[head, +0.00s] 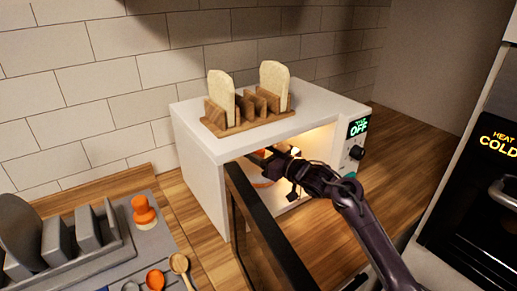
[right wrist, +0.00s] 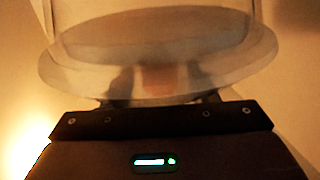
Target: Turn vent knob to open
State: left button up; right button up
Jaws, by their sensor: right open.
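The white microwave-like box (head: 200,128) stands on the wooden counter with its dark door (head: 262,225) swung open. My right arm reaches into its lit inside, and my right gripper (head: 282,160) is in there, open. In the right wrist view, a clear, round, dome-like cover (right wrist: 75,55) is just ahead of my right gripper (right wrist: 158,100). A blurred reddish patch (right wrist: 158,78) shows between the fingers; I cannot tell whether it is the vent knob. Orange parts (head: 260,184) show inside the box beside my gripper. My left gripper is not in view.
A wooden rack (head: 240,122) with bread slices stands on top of the box. A grey dish tray (head: 165,245) is at left; a machine reading COLD (head: 497,150) is at right.

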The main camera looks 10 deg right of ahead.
jog(key=shift+w+a, duration=0.1)
jog(key=shift+w, duration=0.05)
jog(key=c, duration=1)
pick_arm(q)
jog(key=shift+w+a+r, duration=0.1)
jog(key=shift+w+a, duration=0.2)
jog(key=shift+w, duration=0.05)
pick_arm(e)
jog(key=shift+o, duration=0.2)
